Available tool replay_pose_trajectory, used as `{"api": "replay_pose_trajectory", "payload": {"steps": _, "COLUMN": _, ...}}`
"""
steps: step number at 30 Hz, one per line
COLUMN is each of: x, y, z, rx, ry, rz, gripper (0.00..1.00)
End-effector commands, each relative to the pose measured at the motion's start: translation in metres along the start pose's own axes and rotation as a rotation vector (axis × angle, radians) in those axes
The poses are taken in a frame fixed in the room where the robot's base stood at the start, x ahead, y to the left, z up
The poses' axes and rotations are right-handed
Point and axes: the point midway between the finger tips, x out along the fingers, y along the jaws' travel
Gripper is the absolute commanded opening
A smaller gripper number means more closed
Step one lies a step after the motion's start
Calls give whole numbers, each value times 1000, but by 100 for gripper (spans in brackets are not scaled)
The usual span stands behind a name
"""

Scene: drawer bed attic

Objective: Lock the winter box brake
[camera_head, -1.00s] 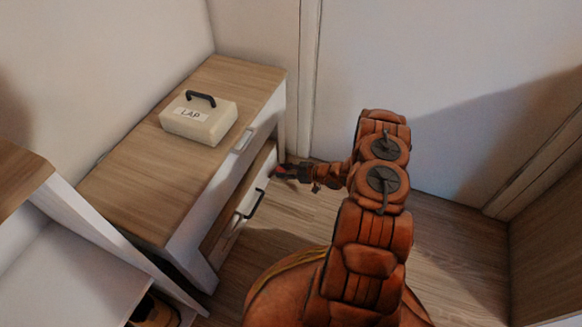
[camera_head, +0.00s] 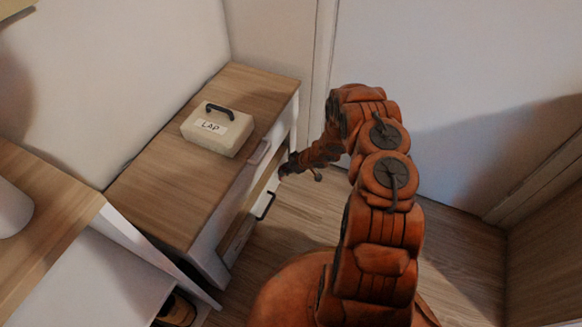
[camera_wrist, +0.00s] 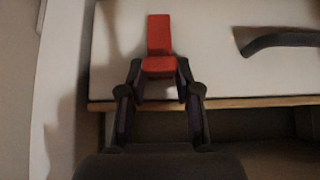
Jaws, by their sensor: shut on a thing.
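A red brake lever (camera_wrist: 159,33) stands on the white front (camera_wrist: 210,45) of the low box in the wrist view. My gripper (camera_wrist: 158,70) is shut on the lever's lower part, with one dark finger on each side. In the head view my gripper (camera_head: 284,171) is at the far end of the box front, below the wooden cabinet top. The box's black handle (camera_head: 265,205) is nearer to the camera. In the head view the lever is hidden by my gripper.
A cream case labelled LAP (camera_head: 217,129) stands on the wooden-topped cabinet (camera_head: 180,190). A white and wood shelf unit (camera_head: 75,225) is at the left. Open wooden floor (camera_head: 295,225) lies beside the box, with walls behind and to the right.

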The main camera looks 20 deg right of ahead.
Motion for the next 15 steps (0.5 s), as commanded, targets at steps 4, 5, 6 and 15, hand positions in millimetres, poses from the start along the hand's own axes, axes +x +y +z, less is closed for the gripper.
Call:
{"api": "replay_pose_trajectory", "payload": {"steps": 4, "x": 1, "y": -1, "z": -1, "rx": -2, "ry": -3, "rz": -1, "gripper": 0}}
{"api": "replay_pose_trajectory", "payload": {"steps": 5, "x": 1, "y": -1, "z": -1, "rx": -2, "ry": -3, "rz": -1, "gripper": 0}}
{"api": "replay_pose_trajectory", "payload": {"steps": 6, "x": 1, "y": 0, "z": 0, "rx": -2, "ry": -3, "rz": -1, "gripper": 0}}
{"api": "replay_pose_trajectory", "payload": {"steps": 15, "x": 0, "y": 0, "z": 0, "rx": -1, "ry": -2, "rz": 0, "gripper": 48}}
